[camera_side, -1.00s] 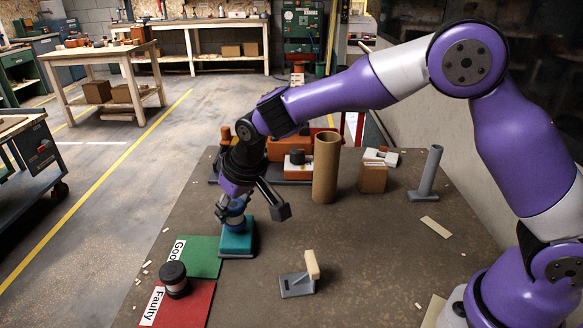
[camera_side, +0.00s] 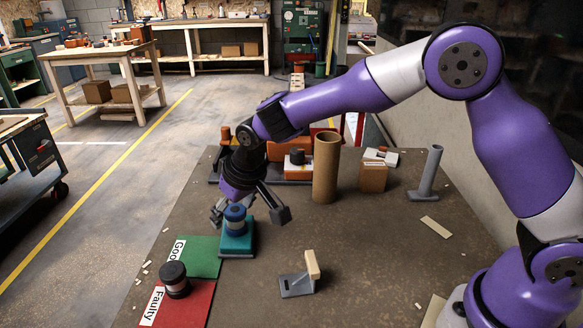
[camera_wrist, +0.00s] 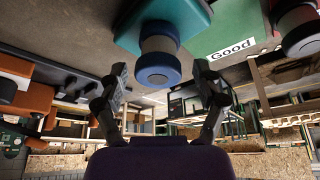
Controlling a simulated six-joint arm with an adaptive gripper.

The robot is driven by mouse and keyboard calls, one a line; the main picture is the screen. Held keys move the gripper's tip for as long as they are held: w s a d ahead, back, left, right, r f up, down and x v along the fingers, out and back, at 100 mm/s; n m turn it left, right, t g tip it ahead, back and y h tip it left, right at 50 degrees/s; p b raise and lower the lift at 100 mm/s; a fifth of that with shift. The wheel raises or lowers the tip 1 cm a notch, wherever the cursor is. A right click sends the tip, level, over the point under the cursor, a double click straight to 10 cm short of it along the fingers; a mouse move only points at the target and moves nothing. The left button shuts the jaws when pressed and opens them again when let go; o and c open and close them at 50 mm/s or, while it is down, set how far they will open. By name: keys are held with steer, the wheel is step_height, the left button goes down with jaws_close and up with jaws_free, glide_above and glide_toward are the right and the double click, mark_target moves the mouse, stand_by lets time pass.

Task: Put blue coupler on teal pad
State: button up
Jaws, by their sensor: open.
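The blue coupler (camera_side: 235,217), with blue ends and a pale middle band, stands upright on the teal pad (camera_side: 236,245), a raised teal block. In the wrist view the blue coupler (camera_wrist: 158,62) and the teal pad (camera_wrist: 182,14) show near the top centre. My gripper (camera_side: 247,213) is open, its fingers spread and empty. It is tilted, just above and behind the coupler, apart from it. In the wrist view both fingers of my gripper (camera_wrist: 161,88) show on either side, with clear space between them and the coupler.
A brown tube (camera_side: 326,167), a cardboard box (camera_side: 372,178) and a grey stand (camera_side: 428,174) are behind. A grey bracket (camera_side: 297,285) is front right.

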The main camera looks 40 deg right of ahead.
steer(key=a+v, duration=0.1)
steer(key=v, duration=1.1)
steer(key=s+d+m+t, duration=0.1)
steer(key=s+d, duration=1.3)
steer(key=s, duration=0.3)
steer(key=shift+s+r+h, duration=0.3)
steer(key=shift+s+r, duration=0.05)
steer(key=shift+r, duration=0.15)
